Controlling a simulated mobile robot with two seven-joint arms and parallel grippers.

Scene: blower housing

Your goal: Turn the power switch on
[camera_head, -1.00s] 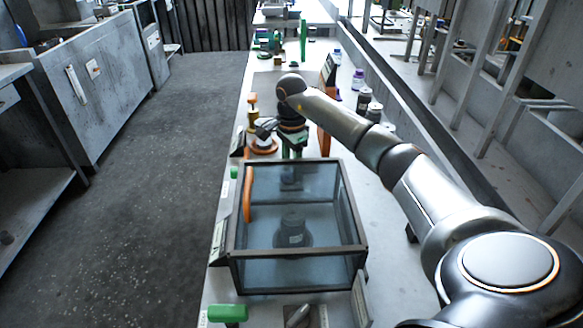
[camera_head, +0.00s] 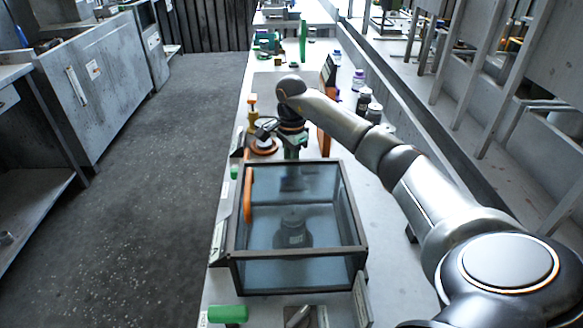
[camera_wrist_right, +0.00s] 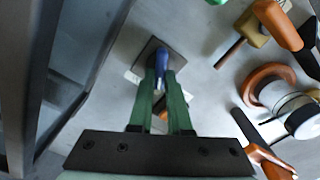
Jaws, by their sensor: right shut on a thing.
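A small switch with a blue lever (camera_wrist_right: 162,62) stands on a dark square plate in the right wrist view. I take it for the power switch. My right gripper (camera_wrist_right: 161,85) has its green fingers close together around the blue lever and is shut on it. In the head view my right gripper (camera_head: 293,150) points down just behind the glass-walled box (camera_head: 300,256). The switch cannot be made out clearly there. Whether the switch is on or off cannot be told. My left gripper is not in view.
The dark-framed box has an orange handle (camera_head: 248,192) and a dark cylinder (camera_head: 292,230) inside. An orange-based device (camera_head: 262,146) stands left of my right gripper. Several bottles (camera_head: 363,100) stand to the right. A green block (camera_head: 228,313) lies at the front of the bench.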

